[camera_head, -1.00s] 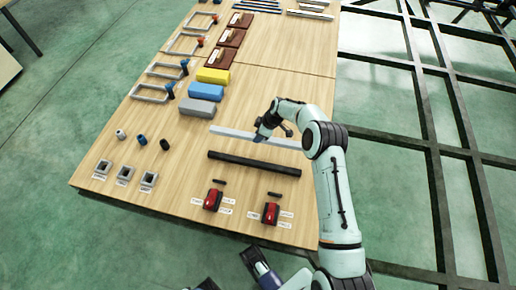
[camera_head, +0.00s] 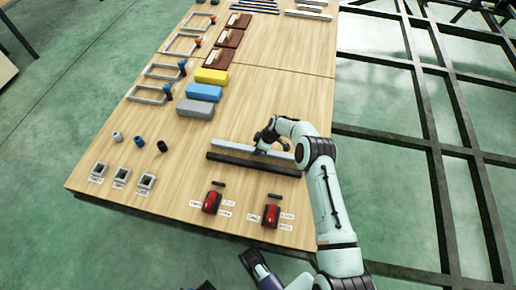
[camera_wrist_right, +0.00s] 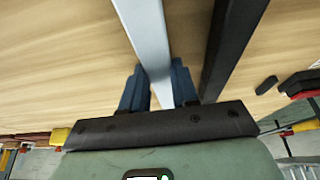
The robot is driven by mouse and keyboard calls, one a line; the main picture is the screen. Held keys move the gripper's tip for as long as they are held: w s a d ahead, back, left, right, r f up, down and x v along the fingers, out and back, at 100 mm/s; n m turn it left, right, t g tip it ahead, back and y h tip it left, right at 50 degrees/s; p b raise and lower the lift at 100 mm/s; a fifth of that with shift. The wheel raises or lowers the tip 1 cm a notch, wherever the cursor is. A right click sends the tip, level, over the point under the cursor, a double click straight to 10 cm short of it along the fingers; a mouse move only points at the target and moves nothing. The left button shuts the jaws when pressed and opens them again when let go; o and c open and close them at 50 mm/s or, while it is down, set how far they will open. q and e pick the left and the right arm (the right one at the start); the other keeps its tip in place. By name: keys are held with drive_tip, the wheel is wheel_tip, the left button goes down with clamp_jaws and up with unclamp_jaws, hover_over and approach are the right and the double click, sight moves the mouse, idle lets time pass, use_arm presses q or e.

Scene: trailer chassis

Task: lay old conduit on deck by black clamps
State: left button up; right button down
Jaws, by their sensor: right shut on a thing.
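My right gripper (camera_head: 266,145) is shut on a long light grey bar (camera_head: 232,146). In the right wrist view the grey bar (camera_wrist_right: 150,35) runs between the two dark blue fingers (camera_wrist_right: 160,88). A black bar (camera_head: 250,163) lies beside it on the near side, roughly parallel, with a narrow gap; it also shows in the right wrist view (camera_wrist_right: 228,40). Whether the grey bar touches the deck is not clear. Two red-and-black clamp-like pieces (camera_head: 212,202) (camera_head: 271,215) sit near the front edge beside small labels. Parts of my own arm show at the bottom; the left gripper's fingers are not clear.
The wooden deck (camera_head: 290,95) carries grey, blue and yellow blocks (camera_head: 204,92), grey frames with knobs (camera_head: 150,94), small caps (camera_head: 139,141) and square sockets (camera_head: 122,175) on the left. Small black strips (camera_head: 275,196) lie by the red pieces. A dark chassis frame (camera_head: 430,145) is at right.

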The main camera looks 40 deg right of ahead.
drive_tip(key=shift+f, duration=0.1)
drive_tip(key=c, duration=0.8)
unclamp_jaws()
drive_tip(key=shift+c, duration=0.2)
use_arm(q)
drive_tip(key=shift+w+f, duration=0.1)
use_arm(e)
drive_tip(key=shift+d+r, duration=0.1)
drive_tip(key=shift+r, duration=0.35)
use_arm(q)
drive_tip(key=shift+g+h, duration=0.4)
drive_tip(key=shift+g, duration=0.3)
drive_tip(key=s+r+p, duration=0.1)
drive_tip(key=s+d+r, duration=0.1)
drive_tip(key=s, duration=0.1)
drive_tip(key=s+d+r+p, duration=0.1)
drive_tip(key=shift+s+r+p, duration=0.15)
drive_tip(key=shift+p, duration=0.2)
use_arm(e)
drive_tip(key=v, duration=1.1)
drive_tip(key=shift+s+r, duration=0.15)
drive_tip(key=shift+s, duration=0.05)
